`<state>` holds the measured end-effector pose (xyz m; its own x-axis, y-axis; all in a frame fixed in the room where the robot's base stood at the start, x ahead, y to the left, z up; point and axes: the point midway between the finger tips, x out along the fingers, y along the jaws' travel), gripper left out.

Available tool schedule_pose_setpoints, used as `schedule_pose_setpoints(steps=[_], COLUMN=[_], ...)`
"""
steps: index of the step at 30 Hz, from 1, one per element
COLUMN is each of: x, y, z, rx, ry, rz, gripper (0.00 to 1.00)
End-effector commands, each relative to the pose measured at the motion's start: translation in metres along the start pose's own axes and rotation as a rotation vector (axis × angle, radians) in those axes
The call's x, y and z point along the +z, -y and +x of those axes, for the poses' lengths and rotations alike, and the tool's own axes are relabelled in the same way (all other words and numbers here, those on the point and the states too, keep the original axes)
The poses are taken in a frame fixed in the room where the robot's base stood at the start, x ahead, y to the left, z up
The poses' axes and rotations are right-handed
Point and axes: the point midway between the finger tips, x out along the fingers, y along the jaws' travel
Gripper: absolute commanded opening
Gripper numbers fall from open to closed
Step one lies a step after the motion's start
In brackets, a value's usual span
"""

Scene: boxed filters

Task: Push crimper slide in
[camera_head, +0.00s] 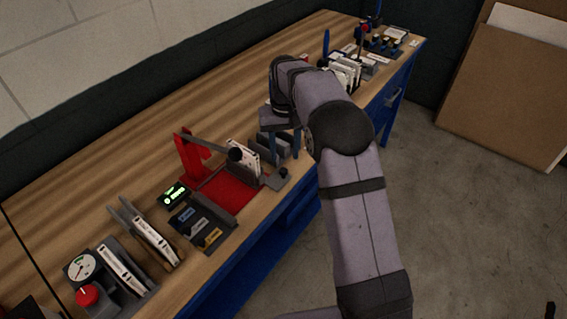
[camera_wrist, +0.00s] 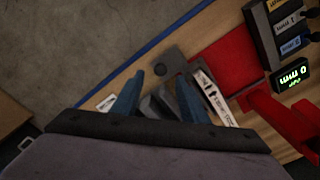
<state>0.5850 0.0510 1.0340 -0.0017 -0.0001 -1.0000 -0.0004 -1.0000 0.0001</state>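The crimper has a red base (camera_head: 226,192), a red upright (camera_head: 190,156) and a long lever ending in a black knob (camera_head: 236,154). Its grey slide plate with a small dark knob (camera_head: 283,172) sits at the base's right side; the slide knob also shows in the wrist view (camera_wrist: 167,61). A white labelled filter (camera_head: 244,160) stands upright at the crimper, also seen in the wrist view (camera_wrist: 210,92). My gripper (camera_wrist: 160,76) points down near the slide, its two blue fingers apart with nothing clearly held. The slide knob appears just beyond the fingertips.
Grey blocks (camera_wrist: 158,104) show between and behind the fingers. Left of the crimper are a green-lit display (camera_head: 173,194), a labelled dark tray (camera_head: 205,227), a filter rack (camera_head: 150,236) and a gauge box (camera_head: 82,266).

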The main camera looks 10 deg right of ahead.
Motion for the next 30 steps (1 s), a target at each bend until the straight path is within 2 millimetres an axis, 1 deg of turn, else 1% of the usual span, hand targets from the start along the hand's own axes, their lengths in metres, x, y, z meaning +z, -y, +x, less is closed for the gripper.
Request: schedule_pose_setpoints(steps=[4, 11, 14, 24, 30], x=[-0.006, -0.006, -0.006, -0.006, -0.006], y=[0.003, 0.003, 0.002, 0.002, 0.002], z=[0.0, 0.004, 0.011, 0.053, 0.069], rx=[0.0, 0.0, 0.0, 0.0, 0.0], ry=[0.001, 0.001, 0.003, 0.003, 0.001], rz=[0.0, 0.0, 0.0, 0.0, 0.0], gripper=[0.4, 0.4, 0.4, 0.4, 0.4])
